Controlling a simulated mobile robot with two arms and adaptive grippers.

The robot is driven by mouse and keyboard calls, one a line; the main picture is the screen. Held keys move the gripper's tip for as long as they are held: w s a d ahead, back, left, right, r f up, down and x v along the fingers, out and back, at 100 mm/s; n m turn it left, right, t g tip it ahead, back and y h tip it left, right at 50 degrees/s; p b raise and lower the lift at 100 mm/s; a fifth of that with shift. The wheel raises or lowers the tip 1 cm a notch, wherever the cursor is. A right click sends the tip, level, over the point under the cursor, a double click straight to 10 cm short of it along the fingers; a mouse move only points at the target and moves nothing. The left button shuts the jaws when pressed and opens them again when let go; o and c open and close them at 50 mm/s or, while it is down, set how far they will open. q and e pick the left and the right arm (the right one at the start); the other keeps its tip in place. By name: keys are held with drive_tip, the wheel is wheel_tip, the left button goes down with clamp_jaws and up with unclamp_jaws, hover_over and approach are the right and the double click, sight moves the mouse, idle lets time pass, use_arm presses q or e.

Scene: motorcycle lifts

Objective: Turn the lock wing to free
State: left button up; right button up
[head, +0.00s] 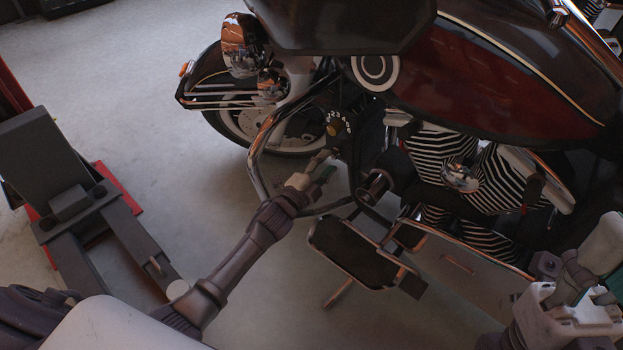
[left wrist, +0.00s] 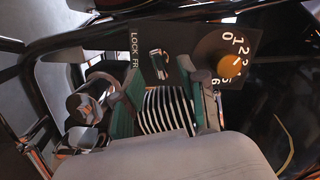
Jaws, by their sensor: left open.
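A dark panel (left wrist: 176,40) on the motorcycle shows in the left wrist view, lettered "LOCK FR", the rest of the word being hidden. The small lock wing (left wrist: 158,64) sits beside the lettering, its long side roughly along it. The wing's exact setting is hard to tell. My left gripper (left wrist: 164,80) is open, its green-padded fingers apart on either side of the wing's line and apparently not closed on it. In the head view my left gripper (head: 320,170) is just below the panel (head: 340,125). My right gripper (head: 572,285) is at the lower right, its jaw state unclear.
An orange-yellow knob (left wrist: 229,66) with a numbered scale is on the same panel, close to the right finger. A chrome crash bar (head: 253,160) curves left of the panel. A footboard (head: 352,252) is below. Open floor (head: 190,120) lies left, beside a grey lift (head: 70,200).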

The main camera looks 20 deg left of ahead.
use_arm(q)
drive_tip(key=v, duration=0.9)
drive_tip(key=shift+s, duration=0.15)
